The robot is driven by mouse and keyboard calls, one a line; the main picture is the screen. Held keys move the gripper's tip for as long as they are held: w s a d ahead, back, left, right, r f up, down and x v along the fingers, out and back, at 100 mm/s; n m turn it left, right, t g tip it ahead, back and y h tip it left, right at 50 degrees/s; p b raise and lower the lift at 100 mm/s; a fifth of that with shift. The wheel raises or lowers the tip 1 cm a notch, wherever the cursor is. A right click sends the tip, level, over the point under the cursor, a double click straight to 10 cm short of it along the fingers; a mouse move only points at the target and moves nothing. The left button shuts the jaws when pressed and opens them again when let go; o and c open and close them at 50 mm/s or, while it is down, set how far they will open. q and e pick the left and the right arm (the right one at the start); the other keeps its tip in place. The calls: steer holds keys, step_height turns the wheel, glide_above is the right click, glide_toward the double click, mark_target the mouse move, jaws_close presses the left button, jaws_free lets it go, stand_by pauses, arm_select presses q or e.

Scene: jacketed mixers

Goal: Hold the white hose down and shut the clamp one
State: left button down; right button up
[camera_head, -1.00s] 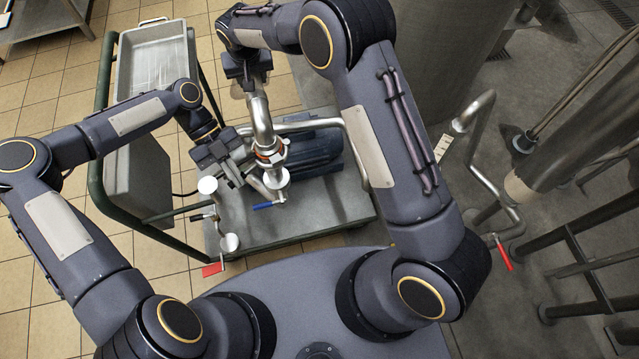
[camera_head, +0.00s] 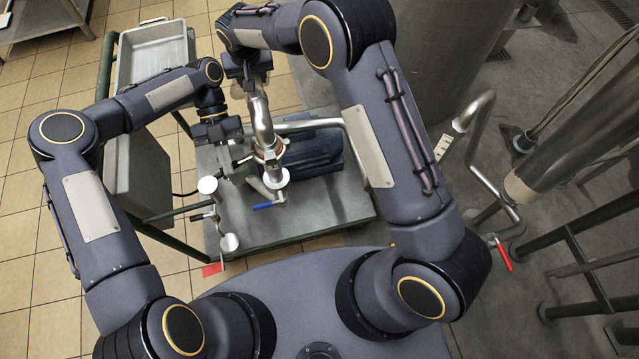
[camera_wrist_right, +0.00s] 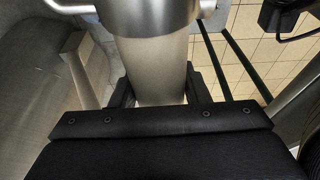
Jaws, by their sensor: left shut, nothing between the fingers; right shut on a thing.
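The white hose (camera_head: 261,119) curves down as a pale, shiny tube to a pipe end on the cart. My right gripper (camera_head: 250,88) is shut on its upper part; in the right wrist view the hose (camera_wrist_right: 157,75) passes between the fingers. The clamp (camera_head: 269,153) shows as a small coppery ring at the hose's lower end; I cannot tell whether it is shut. My left gripper (camera_head: 229,160) is shut and empty, pointing down just left of the clamp, seemingly apart from it. My right gripper's body hides the hose's top.
A blue-handled valve (camera_head: 268,205) and a red handle (camera_head: 212,268) are at the front of the grey cart (camera_head: 325,213). A grey tub (camera_head: 153,65) in a green frame stands left. Large steel vessels stand right.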

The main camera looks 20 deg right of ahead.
arm_select(q)
steer(key=shift+w, duration=0.1)
arm_select(e)
steer(key=o, duration=1)
steer(key=shift+c, duration=0.2)
arm_select(q)
steer(key=w+r, duration=0.3)
steer(key=r, duration=0.5)
steer(key=shift+a+r, duration=0.15)
steer(key=shift+a, duration=0.3)
arm_select(e)
steer(key=shift+r, duration=0.1)
arm_select(q)
steer(key=shift+r+p, duration=2.1)
arm_select(e)
steer(key=shift+r, duration=3.4)
